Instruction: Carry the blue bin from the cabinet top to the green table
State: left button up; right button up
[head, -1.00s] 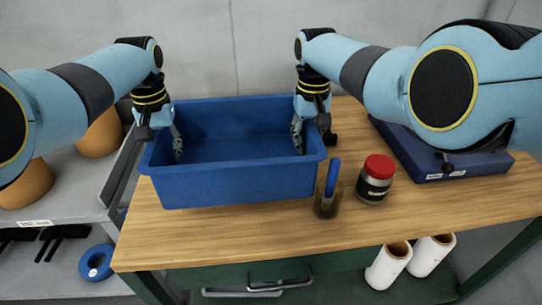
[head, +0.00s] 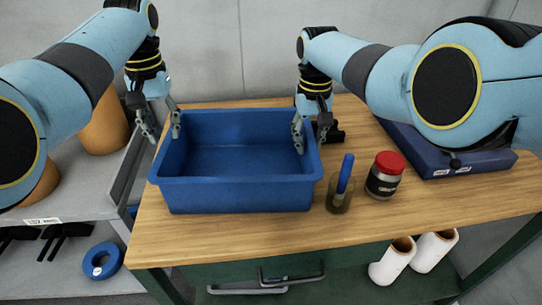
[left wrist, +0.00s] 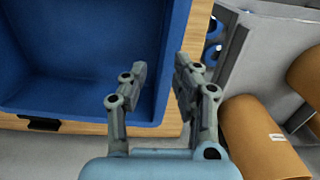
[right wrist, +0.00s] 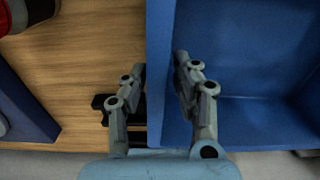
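The blue bin (head: 240,195) sits upright and empty on the wooden top of the green-framed table (head: 230,235). My left gripper (head: 163,128) is open and empty, just above the bin's left rim near the back corner. My right gripper (head: 310,128) is at the bin's right rim, one finger inside and one outside. In the right wrist view its fingers (right wrist: 160,75) stand apart around the bin wall. Contact with the wall is hard to tell. No separate cabinet is clearly identifiable.
A dark blue case (head: 470,165) lies further right.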

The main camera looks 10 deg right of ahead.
jog(key=shift+a, duration=0.15)
jog(key=shift+r, duration=0.2)
pick_arm(q)
notch_tip(320, 180, up, 6)
jog(key=shift+f, duration=0.2)
pick_arm(e)
notch_tip(320, 180, up, 12)
jog(key=shift+f, duration=0.15)
